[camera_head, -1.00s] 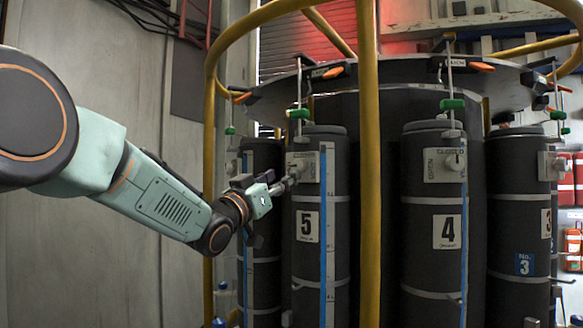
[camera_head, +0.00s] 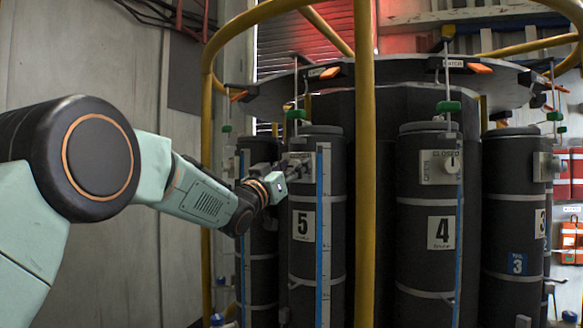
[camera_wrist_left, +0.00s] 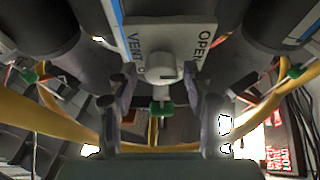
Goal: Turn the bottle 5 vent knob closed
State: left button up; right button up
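Bottle 5 (camera_head: 303,262) is a dark cylinder with a white "5" label, left of a yellow post. Its pale vent plate (camera_head: 306,159) is partly covered by my left gripper (camera_head: 290,170). My left gripper (camera_wrist_left: 163,88) is open, one finger on each side of the knob, with gaps visible. Whether the fingertips reach past the knob's face is hard to tell. My right gripper is not in view.
A yellow post (camera_head: 365,230) stands just right of bottle 5. Bottle 4 (camera_head: 428,275) with its own knob and plate is beyond it. A green fitting (camera_head: 296,114) hangs above bottle 5. A blue strip (camera_head: 323,260) runs down its front.

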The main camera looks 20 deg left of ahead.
pick_arm(q)
jog(key=shift+w+a+f, duration=0.1)
jog(key=shift+w+a, duration=0.05)
jog(key=shift+w, duration=0.05)
jog(key=shift+c, duration=1.4)
jog(key=shift+d, duration=0.25)
jog(key=c, duration=0.4)
jog(key=shift+a, duration=0.15)
grip_shut()
